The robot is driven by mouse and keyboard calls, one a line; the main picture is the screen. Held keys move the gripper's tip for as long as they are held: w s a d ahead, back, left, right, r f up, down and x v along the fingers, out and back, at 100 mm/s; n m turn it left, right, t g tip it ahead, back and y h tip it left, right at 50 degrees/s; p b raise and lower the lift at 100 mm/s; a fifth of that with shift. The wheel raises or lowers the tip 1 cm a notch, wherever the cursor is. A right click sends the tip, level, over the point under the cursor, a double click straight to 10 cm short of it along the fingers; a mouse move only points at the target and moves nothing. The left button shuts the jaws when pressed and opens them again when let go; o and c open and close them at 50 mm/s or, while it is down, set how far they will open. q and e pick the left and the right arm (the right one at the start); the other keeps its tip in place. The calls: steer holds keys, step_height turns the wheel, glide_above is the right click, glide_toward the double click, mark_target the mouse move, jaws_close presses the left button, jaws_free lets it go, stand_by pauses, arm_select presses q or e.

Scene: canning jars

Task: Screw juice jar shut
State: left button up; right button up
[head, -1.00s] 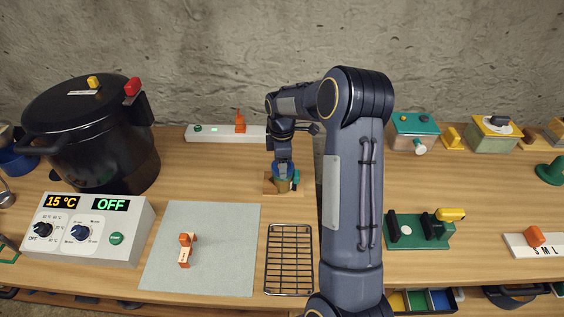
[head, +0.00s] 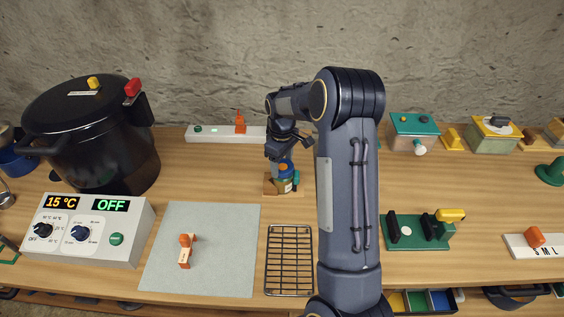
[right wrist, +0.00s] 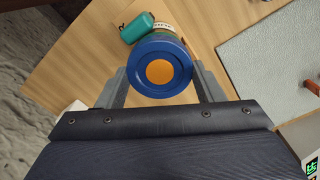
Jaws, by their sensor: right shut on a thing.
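The juice jar (head: 286,184) stands on a small wooden base (head: 270,187) near the middle of the table. A teal block (head: 296,178) is at its right side; the teal block (right wrist: 138,27) also shows in the right wrist view. The blue lid (right wrist: 180,57) with an orange centre is on top of the jar and hides most of it. My right gripper (right wrist: 160,76) is shut on the lid, one finger on each side. In the head view, my right gripper (head: 278,160) comes down to the jar's top. My left gripper is not in view.
A black canner (head: 85,130) and a control box (head: 88,228) stand at left. A grey mat (head: 215,250) and a wire rack (head: 289,260) lie in front. A white strip (head: 212,134) with an orange switch is behind. My right arm covers the table right of the jar.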

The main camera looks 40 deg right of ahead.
mark_target(282, 166)
steer(key=o, duration=1.2)
steer(key=shift+c, duration=0.2)
step_height(282, 166, up, 8)
steer(key=p, duration=0.5)
steer(key=shift+p, duration=0.4)
steer(key=s+a+r+m+t+y, duration=0.2)
steer(key=s+a+r+m+t, duration=0.1)
steer(key=s+a+r, duration=0.85)
steer(key=s+a+m+t+y, duration=0.1)
steer(key=s+a+m+t, duration=0.1)
steer(key=s+a, duration=0.7)
steer(key=s, duration=0.6)
steer(key=shift+a+f+t+y+b, duration=0.3)
steer(key=shift+a+y+b, duration=0.05)
steer(key=shift+y, duration=0.05)
